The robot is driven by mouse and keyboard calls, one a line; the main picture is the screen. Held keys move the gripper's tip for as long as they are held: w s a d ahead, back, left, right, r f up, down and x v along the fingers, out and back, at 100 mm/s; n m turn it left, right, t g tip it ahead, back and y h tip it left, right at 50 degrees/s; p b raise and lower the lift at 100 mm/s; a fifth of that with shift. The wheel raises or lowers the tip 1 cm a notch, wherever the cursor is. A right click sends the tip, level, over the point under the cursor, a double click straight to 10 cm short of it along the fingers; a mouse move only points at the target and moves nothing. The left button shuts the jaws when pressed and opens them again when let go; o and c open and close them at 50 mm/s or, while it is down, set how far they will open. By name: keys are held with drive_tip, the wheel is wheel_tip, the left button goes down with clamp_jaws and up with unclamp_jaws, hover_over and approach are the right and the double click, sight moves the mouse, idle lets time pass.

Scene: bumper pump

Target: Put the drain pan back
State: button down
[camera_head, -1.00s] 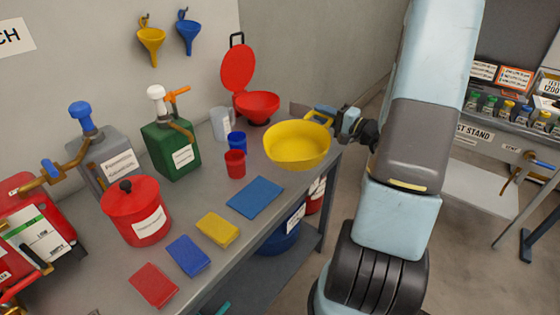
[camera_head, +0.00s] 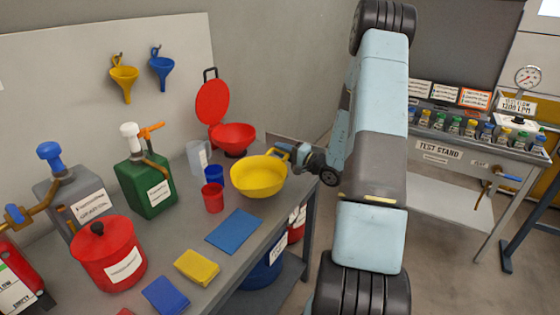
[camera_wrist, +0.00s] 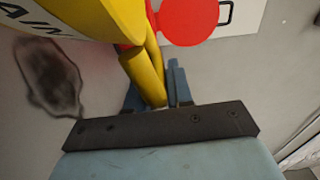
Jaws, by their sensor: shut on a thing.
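The drain pan (camera_head: 258,178) is a round yellow pan with a handle, at the far right end of the workbench. In the wrist view its side (camera_wrist: 85,18) carries dark letters, partly cut off. My gripper (camera_head: 292,153) is shut on the pan's yellow handle, on the pan's right side. In the wrist view the handle (camera_wrist: 143,72) runs between the blue fingers of my gripper (camera_wrist: 160,92). The pan looks level. I cannot tell whether it touches the bench or hangs just above it.
On the workbench (camera_head: 213,268), a red lidded can (camera_head: 234,138), red cup (camera_head: 213,198), blue cup (camera_head: 214,174) and clear jug (camera_head: 199,157) stand close left of the pan. A dark stain (camera_wrist: 48,78) shows in the wrist view. A test stand (camera_head: 440,152) is at right.

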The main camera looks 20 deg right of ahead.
drive_tip(key=shift+w+d+f, duration=0.15)
drive_tip(key=shift+w+f, duration=0.55)
drive_tip(key=shift+f, duration=1.7)
drive_tip(key=c, duration=1)
unclamp_jaws()
